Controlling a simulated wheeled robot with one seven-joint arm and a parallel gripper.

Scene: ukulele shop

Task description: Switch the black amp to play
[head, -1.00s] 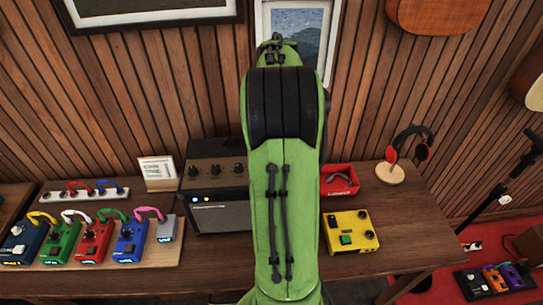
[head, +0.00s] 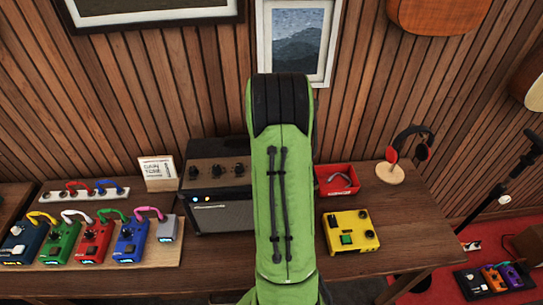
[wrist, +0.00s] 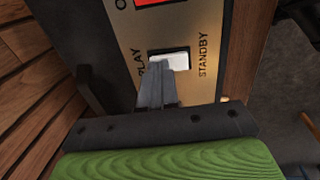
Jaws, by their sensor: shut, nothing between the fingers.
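The black amp (head: 222,218) stands on the table in the head view, with a brown knob panel and a small lit lamp. My arm covers its right side. In the wrist view, a brass panel (wrist: 132,40) carries a white switch (wrist: 172,58), with PLAY printed on its left and STANDBY on its right. My gripper (wrist: 157,68) is shut and empty. Its fingertips are at the lower left edge of the white switch, near PLAY. I cannot tell whether they touch it. My gripper is hidden in the head view.
A red switch (wrist: 155,3) is partly cut off above the white one. On the table, a pedal board (head: 160,252) lies left of the amp, with a small sign (head: 157,172) behind it. A yellow pedal (head: 349,231), red tray (head: 336,190) and headphone stand (head: 390,173) are to the right.

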